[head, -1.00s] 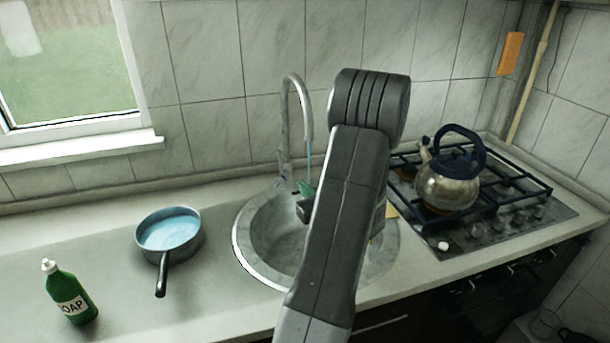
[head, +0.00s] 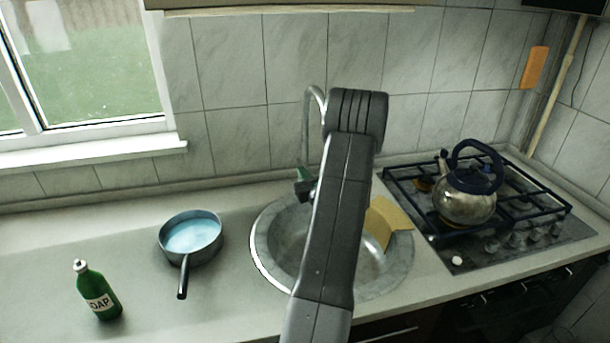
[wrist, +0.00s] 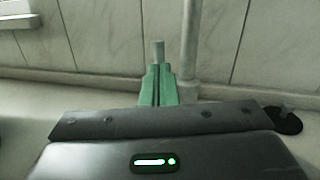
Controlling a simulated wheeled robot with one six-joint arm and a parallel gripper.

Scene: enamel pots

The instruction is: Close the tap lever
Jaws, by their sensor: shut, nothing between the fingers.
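The tap's curved grey spout (head: 306,130) rises behind the round sink (head: 262,262); its outlet end is hidden behind my arm. In the wrist view the tap's pale upright pipe (wrist: 188,45) stands just right of my fingers. A short grey upright peg (wrist: 158,50), which looks like the tap lever, shows directly beyond the fingertips; I cannot tell whether they touch it. My gripper (wrist: 158,70) has green fingers and is shut and empty. In the head view the gripper (head: 303,174) is close to the foot of the tap, and the lever cannot be made out there.
A pan (head: 190,238) of blue liquid and a green soap bottle (head: 100,292) stand left of the sink. A yellow cloth or sponge (head: 392,222) lies at the sink's right side. A kettle (head: 466,198) stands on the hob (head: 545,240) at the right. The tiled wall is close behind the tap.

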